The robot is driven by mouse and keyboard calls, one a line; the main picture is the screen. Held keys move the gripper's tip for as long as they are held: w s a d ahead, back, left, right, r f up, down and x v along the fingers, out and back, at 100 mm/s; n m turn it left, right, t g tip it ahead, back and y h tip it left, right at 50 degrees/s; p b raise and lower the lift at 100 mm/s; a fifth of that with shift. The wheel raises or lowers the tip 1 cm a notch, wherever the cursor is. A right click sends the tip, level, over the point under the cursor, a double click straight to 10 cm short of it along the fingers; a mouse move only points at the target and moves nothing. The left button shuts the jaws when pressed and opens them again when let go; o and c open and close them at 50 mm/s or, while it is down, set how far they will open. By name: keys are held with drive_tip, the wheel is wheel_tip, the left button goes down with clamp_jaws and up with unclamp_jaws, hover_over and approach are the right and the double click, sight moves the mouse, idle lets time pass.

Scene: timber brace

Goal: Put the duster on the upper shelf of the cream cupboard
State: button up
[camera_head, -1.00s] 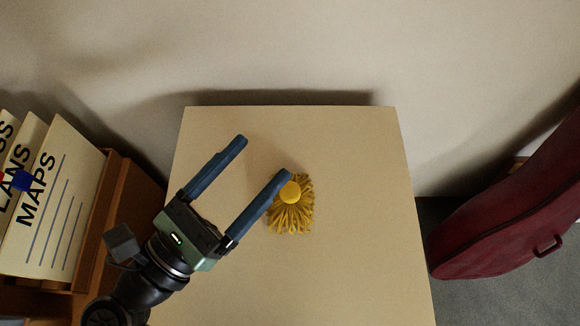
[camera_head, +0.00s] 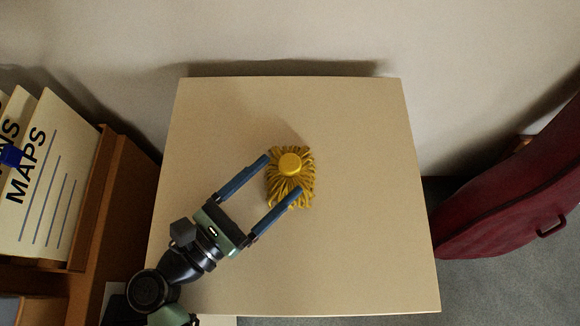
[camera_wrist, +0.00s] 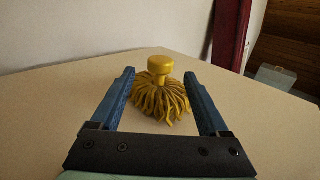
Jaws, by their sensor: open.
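The duster (camera_head: 291,164) is yellow, with a round knob on top and a skirt of strands. It stands upright on the top of a cream piece of furniture (camera_head: 350,240), which I take to be the cream cupboard; no shelves show. My gripper (camera_head: 284,175) is open, its blue fingers reaching towards the duster from the lower left. In the head view the right finger overlaps the strands. In the wrist view the duster (camera_wrist: 160,88) is between and slightly beyond the fingertips (camera_wrist: 160,78). Whether a finger touches it I cannot tell.
A wooden unit (camera_head: 95,200) with upright map folders (camera_head: 45,180) stands at the left. A dark red case (camera_head: 510,205) with a handle leans at the right. A wall runs behind the cream top, which is otherwise clear.

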sight(282, 174)
drive_tip(key=x, duration=0.4)
drive_tip(key=shift+w+d, duration=0.15)
drive_tip(key=shift+d, duration=0.05)
clamp_jaws()
